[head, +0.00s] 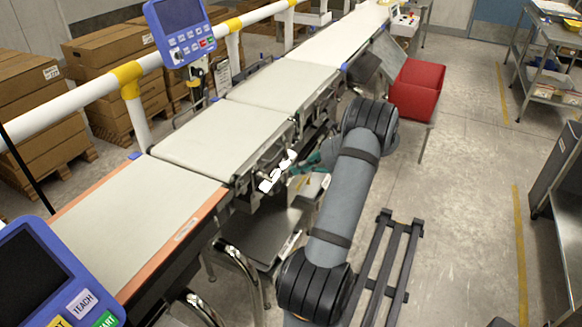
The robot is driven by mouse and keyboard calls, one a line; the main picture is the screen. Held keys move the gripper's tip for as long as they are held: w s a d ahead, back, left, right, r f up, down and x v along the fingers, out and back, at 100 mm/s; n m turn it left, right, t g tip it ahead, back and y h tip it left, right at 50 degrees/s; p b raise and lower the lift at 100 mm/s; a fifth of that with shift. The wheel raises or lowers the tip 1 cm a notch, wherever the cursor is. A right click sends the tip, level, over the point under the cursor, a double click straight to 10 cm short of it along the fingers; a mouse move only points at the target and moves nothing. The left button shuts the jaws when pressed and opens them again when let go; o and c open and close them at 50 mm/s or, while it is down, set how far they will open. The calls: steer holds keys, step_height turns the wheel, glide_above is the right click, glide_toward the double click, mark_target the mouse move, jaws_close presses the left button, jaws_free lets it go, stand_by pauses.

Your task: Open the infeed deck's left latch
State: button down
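The belt line runs from the lower left to the top right. A pale deck with orange edges (130,222) is nearest, and a grey belt deck (190,138) follows it; I cannot tell for sure which is the infeed deck. My arm bends over at the elbow and reaches left to the grey deck's near side. My gripper (279,171), apparently the small white and dark parts there, is close beside the deck's side frame. Its fingers are too small to read as open or shut. I cannot make out the left latch or any contact with it.
A blue control panel (180,28) stands behind the belts, and another blue panel (55,275) fills the lower left. A white and yellow rail (83,94) runs along the back. A red bin (416,88) stands right of the line. Floor at right is mostly clear.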

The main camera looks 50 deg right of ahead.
steer(key=shift+p+v, duration=0.3)
steer(key=shift+v, duration=0.8)
steer(key=shift+w, duration=0.1)
